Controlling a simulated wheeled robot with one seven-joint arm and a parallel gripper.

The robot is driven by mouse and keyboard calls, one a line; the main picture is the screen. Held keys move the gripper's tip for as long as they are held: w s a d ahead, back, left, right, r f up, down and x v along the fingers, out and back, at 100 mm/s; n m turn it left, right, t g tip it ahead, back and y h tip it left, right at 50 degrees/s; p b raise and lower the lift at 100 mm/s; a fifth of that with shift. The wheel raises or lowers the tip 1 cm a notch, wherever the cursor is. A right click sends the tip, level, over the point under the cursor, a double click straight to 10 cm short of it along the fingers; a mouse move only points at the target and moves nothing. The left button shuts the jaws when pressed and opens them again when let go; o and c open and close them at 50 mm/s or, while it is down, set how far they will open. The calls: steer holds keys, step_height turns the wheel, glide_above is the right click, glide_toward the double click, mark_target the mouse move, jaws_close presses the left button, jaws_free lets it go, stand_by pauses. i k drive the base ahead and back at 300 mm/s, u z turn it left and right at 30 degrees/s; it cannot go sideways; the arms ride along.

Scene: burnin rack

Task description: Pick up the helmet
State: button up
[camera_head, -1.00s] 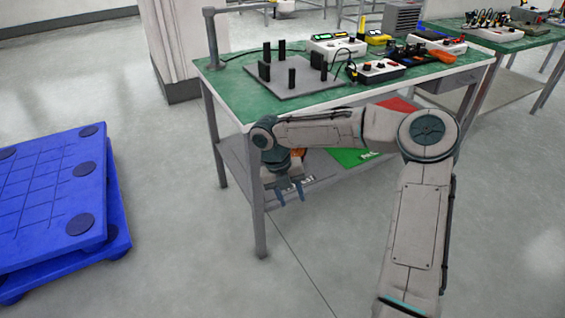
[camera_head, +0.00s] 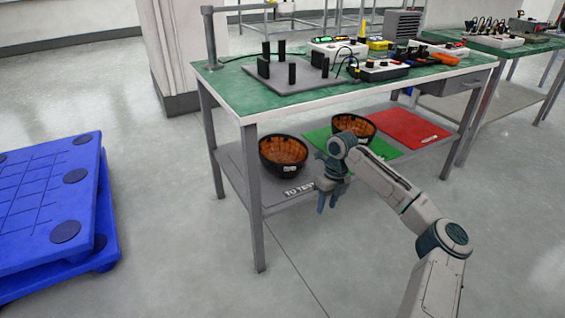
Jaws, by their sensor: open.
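No plain helmet shape shows. Two dark, round, bowl-shaped things with orange-brown insides rest on the table's lower shelf; I cannot tell whether either is an upturned helmet. One bowl-shaped thing (camera_head: 283,155) is on the grey left part, behind the "TO TEST" label. The other bowl-shaped thing (camera_head: 353,128) is on the green mat, its lower part partly hidden by my arm. My gripper (camera_head: 328,203) points down, open and empty, in front of the shelf. It is to the right of and lower in the picture than the left one, apart from both.
The green-topped table (camera_head: 235,92) carries a grey plate with black posts (camera_head: 290,80) and several devices. Its front leg (camera_head: 254,200) stands left of my gripper. Blue pallets (camera_head: 45,205) lie at left. The floor in front is free.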

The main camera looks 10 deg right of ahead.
mark_target(284, 155)
steer(key=i, duration=1.5)
